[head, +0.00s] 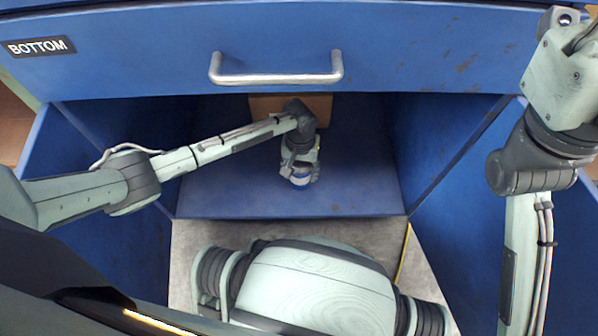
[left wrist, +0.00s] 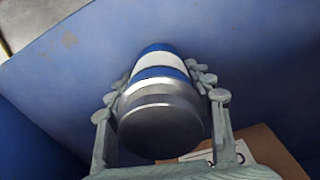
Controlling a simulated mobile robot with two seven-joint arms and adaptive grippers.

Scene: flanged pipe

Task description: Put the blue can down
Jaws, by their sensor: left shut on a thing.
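The blue can (head: 300,181) has blue and white bands and a silver end. It is over the blue floor of the open compartment, below my left gripper (head: 300,170). In the left wrist view the can (left wrist: 163,112) sits between both fingers of the left gripper (left wrist: 162,98), which is shut on it. Its silver end faces the camera and its blue end points toward the blue surface. I cannot tell whether the can touches that surface. My right arm shows at the right of the head view, but its gripper is out of frame.
The blue compartment floor (head: 355,185) is clear around the can. A brown cardboard box (head: 320,106) stands at the back, also seen in the left wrist view (left wrist: 268,150). Blue doors or side walls flank the opening. A drawer front with a metal handle (head: 277,80) hangs above.

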